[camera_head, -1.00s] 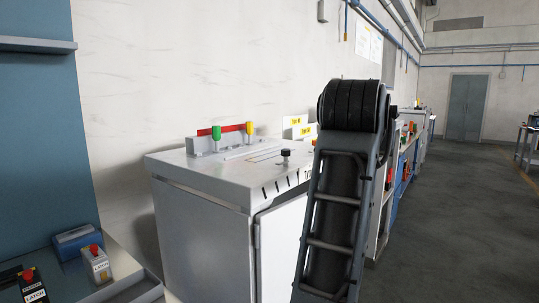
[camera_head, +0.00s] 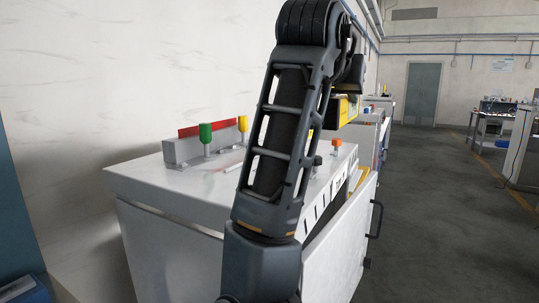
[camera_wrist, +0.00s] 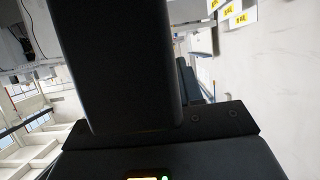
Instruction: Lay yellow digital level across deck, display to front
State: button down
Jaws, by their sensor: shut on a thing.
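The yellow digital level (camera_head: 345,109) shows partly behind my arm in the head view, a yellow body with dark parts. My gripper (camera_head: 350,82) is shut on it and holds it beyond the right side of the white cabinet, near the deck's height. The deck (camera_head: 165,184) is the cabinet's flat white top, partly hidden by my arm. I cannot tell which way the level's display faces. In the wrist view large dark shapes fill the middle, and the level cannot be made out there.
On the deck stand a green knob (camera_head: 205,138), a yellow knob (camera_head: 243,125), an orange knob (camera_head: 336,143) and a back block (camera_head: 182,150) with a red strip. The cabinet's front door (camera_head: 345,245) stands out with a dark handle. Open floor (camera_head: 440,220) lies to the right.

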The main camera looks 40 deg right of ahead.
jog(key=shift+w+a+f+p, duration=0.4)
jog(key=shift+w+a+f, duration=0.7)
jog(key=shift+w+f, duration=0.6)
jog(key=shift+w+a+f+p, duration=0.4)
jog(key=shift+w+a+f, duration=0.7)
jog(key=shift+w+f, duration=0.65)
jog(key=shift+w+a+f+p, duration=0.4)
jog(key=shift+w+a+f, duration=0.85)
jog(key=shift+f, duration=0.7)
jog(key=shift+w+d, duration=0.15)
jog(key=shift+f, duration=0.2)
jog(key=c, duration=0.7)
grip_release()
